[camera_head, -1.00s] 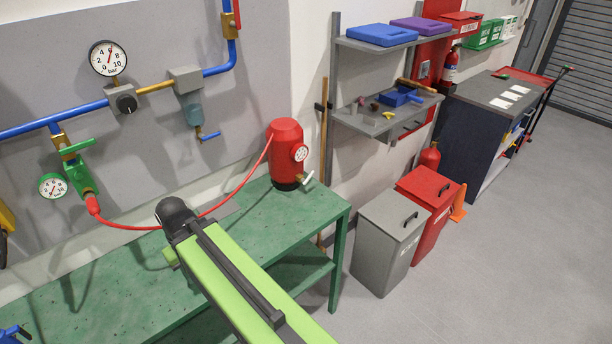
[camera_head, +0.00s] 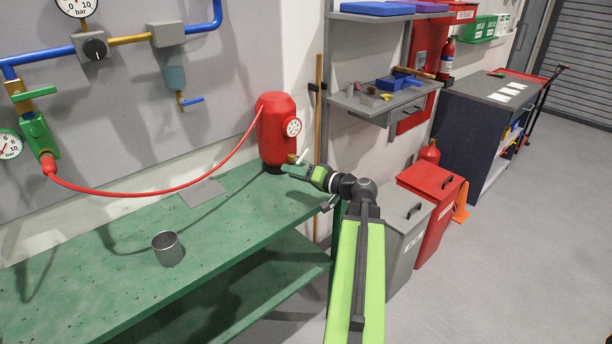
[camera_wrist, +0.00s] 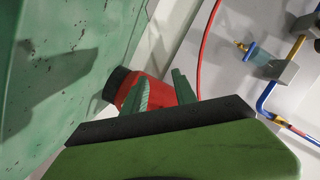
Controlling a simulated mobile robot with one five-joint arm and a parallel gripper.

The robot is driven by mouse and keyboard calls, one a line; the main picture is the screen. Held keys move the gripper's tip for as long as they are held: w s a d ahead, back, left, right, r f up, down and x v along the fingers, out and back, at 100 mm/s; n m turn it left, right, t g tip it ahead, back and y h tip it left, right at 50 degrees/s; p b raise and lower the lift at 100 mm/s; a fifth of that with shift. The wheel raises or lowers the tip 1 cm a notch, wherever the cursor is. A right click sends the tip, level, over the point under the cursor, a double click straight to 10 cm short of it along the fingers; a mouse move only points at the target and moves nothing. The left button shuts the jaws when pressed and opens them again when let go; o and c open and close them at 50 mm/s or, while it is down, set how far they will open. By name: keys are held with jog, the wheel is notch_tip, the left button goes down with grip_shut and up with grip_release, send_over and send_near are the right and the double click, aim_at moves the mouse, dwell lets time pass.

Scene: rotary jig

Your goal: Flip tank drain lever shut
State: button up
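The red tank (camera_head: 277,130) stands upright at the right back of the green bench, with a dark base and a round gauge. Its drain lever (camera_head: 302,156), a small white bar by a brass fitting low on the tank's right side, is tilted up to the right. My gripper (camera_head: 291,170) is just right of and in front of the tank's base, below the lever; contact cannot be told. In the wrist view, my gripper's two green fingers (camera_wrist: 162,90) stand apart, with the red tank (camera_wrist: 158,92) beyond them. The lever is not discernible there.
A metal cup (camera_head: 168,248) and a flat grey plate (camera_head: 203,193) are on the green bench (camera_head: 90,290). A red hose (camera_head: 150,194) runs to the tank from the green valve (camera_head: 40,138). A wooden pole (camera_head: 318,130) and bins (camera_head: 432,200) stand to the right.

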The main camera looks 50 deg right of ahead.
aim_at(306, 154)
jog(key=s+d+f+m+t+h+b, duration=0.1)
jog(key=s+d+m+t+h+b, duration=0.2)
jog(key=s+d, duration=0.8)
jog(key=shift+g+h, duration=0.5)
jog(key=shift+g, duration=0.2)
jog(key=w, duration=0.6)
jog(key=w+d, duration=0.1)
jog(key=w, duration=0.5)
jog(key=w+p, duration=0.1)
jog(key=w, duration=0.5)
jog(key=shift+w+d+f, duration=0.1)
jog(key=shift+d+f, duration=0.05)
jog(key=shift+d, duration=0.15)
jog(key=shift+c, duration=0.4)
grip_shut()
